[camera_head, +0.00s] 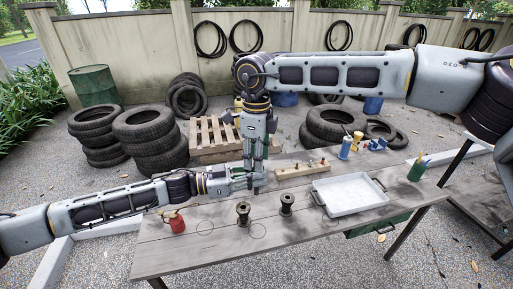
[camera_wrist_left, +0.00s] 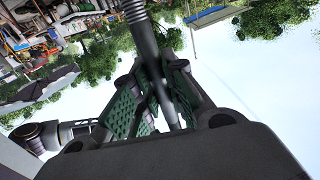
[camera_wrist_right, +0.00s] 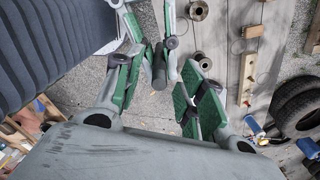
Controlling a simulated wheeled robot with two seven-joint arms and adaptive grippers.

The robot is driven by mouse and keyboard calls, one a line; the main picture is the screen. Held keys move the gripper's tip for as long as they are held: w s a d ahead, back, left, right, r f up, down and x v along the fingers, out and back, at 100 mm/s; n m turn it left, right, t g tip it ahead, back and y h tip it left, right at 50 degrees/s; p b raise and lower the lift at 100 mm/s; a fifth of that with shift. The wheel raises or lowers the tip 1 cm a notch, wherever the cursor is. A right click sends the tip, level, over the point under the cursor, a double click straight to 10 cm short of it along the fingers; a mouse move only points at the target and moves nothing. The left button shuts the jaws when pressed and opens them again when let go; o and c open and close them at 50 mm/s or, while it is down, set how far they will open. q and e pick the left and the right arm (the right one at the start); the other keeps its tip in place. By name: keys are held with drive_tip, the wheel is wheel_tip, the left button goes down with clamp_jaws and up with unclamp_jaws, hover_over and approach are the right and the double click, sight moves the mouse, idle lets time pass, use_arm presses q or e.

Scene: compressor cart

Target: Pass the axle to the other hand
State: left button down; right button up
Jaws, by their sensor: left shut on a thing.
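The axle is a dark, slim rod (camera_wrist_left: 152,62), held between the green-padded fingers of my left gripper (camera_wrist_left: 155,98) in the left wrist view. My left gripper (camera_head: 257,179) is shut on it above the back of the table. In the right wrist view the axle (camera_wrist_right: 159,72) shows nearly end-on, between the spread green fingers of my right gripper (camera_wrist_right: 163,82). My right gripper (camera_head: 249,158) points down from above, close over the left one. It is open; I cannot tell whether a finger touches the axle. The grippers hide most of the axle in the head view.
The grey table (camera_head: 200,255) holds a red can (camera_head: 173,222), two dark spools (camera_head: 243,212) (camera_head: 286,204), a wooden block with pegs (camera_head: 302,170) and a white tray (camera_head: 348,196). Bottles stand at the right. A pallet (camera_head: 212,138) and tyres lie behind.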

drive_tip(key=shift+f, duration=0.25)
clamp_jaws()
use_arm(q)
drive_tip(key=c, duration=1.4)
unclamp_jaws()
drive_tip(key=shift+o, duration=0.2)
drive_tip(key=shift+a, duration=0.25)
drive_tip(key=v, duration=1.1)
drive_tip(key=shift+a, duration=0.25)
drive_tip(key=shift+s, duration=0.1)
